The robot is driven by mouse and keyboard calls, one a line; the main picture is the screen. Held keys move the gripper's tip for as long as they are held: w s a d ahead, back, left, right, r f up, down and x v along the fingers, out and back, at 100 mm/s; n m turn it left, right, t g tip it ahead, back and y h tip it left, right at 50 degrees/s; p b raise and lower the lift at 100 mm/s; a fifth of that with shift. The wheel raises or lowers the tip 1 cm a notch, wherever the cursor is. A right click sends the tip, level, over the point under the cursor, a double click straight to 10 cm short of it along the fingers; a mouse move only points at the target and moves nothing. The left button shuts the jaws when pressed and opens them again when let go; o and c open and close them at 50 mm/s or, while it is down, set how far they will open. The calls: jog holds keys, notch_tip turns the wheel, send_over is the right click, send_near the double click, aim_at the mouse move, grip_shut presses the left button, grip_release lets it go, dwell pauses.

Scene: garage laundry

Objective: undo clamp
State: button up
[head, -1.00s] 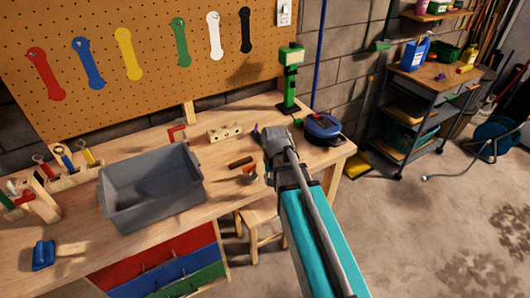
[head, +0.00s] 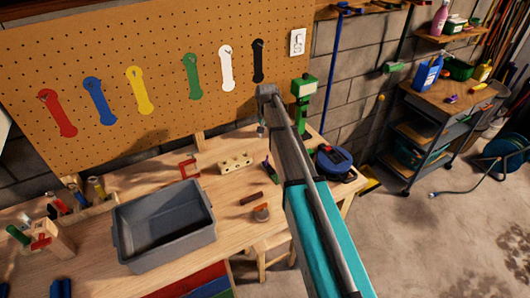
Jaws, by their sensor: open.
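A red C-shaped clamp (head: 189,168) lies near the back of the workbench, left of a pale wooden block with holes (head: 236,163). Another red piece (head: 43,241), perhaps a clamp, sits against a wooden block at the left end; I cannot tell whether it grips the wood. My gripper (head: 263,130) is raised over the right part of the bench, in front of the pegboard's lower right edge, and looks apart from both red pieces. It is open, with its fingers small and partly hidden by my arm.
A grey bin (head: 165,255) stands at the bench front. A green post-like tool (head: 303,100) and a blue round reel (head: 333,162) stand at the right. A dark bar (head: 251,199) and a small round-ended item (head: 261,212) lie mid-bench. A stool (head: 262,250) is below.

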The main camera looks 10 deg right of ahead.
aim_at(266, 161)
jog(key=shift+f, duration=0.15)
dwell(0.3)
notch_tip(266, 161, down, 14)
jog(key=b, duration=1.4)
jog(key=shift+r, duration=0.25)
grip_shut()
